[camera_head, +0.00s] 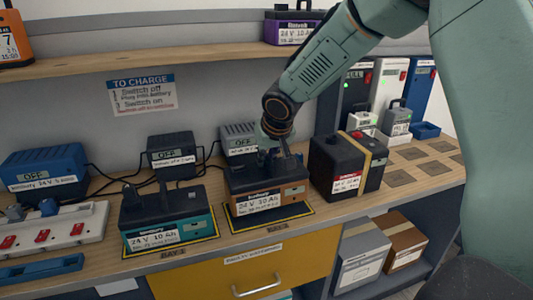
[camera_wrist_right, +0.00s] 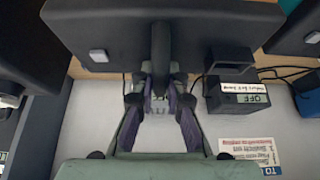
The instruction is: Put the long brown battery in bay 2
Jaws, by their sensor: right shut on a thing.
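The long brown battery (camera_head: 268,194), black on top with a brown band and a white 24 V 10 Ah label, is upright over the dark yellow-edged mat of bay 2 (camera_head: 272,220). Its base is at or very near the mat; I cannot tell if it fully rests. My right gripper (camera_head: 279,150) is shut on the battery's top handle. In the right wrist view, the purple finger pads of this gripper (camera_wrist_right: 160,98) flank the dark handle, with the battery's black top (camera_wrist_right: 210,32) beyond. My left gripper is not in view.
A teal-banded battery (camera_head: 168,217) stands on the neighbouring mat at left. A black and red battery (camera_head: 346,166) stands close on the right. An OFF charger (camera_head: 239,139) is behind, with cables. A power strip (camera_head: 50,232) lies far left. A yellow drawer (camera_head: 245,270) is below.

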